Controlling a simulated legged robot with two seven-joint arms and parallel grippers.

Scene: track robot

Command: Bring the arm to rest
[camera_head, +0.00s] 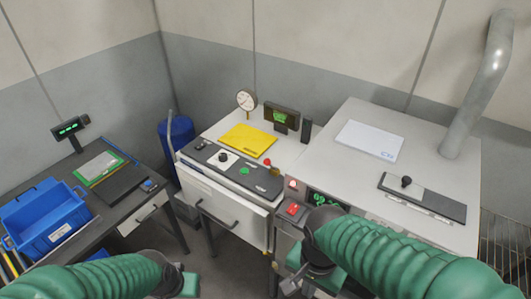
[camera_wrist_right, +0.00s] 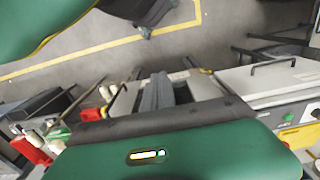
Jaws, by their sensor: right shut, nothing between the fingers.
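My right arm, in a ribbed green sleeve, comes in from the lower right of the head view. Its right gripper (camera_head: 290,287) hangs low in front of the right-hand bench. The right wrist view shows its grey fingers (camera_wrist_right: 160,92) together, with nothing between them. My left arm comes in from the lower left. Its left gripper (camera_head: 188,284) is at the bottom edge of the head view, partly cut off, and its fingers cannot be made out.
A control bench (camera_head: 206,183) with a drawer and handle stands in front, beside a grey cabinet (camera_head: 345,167) with a red switch (camera_head: 292,209). A dark table with a blue crate (camera_head: 48,217) stands at left. Grey floor shows between the benches.

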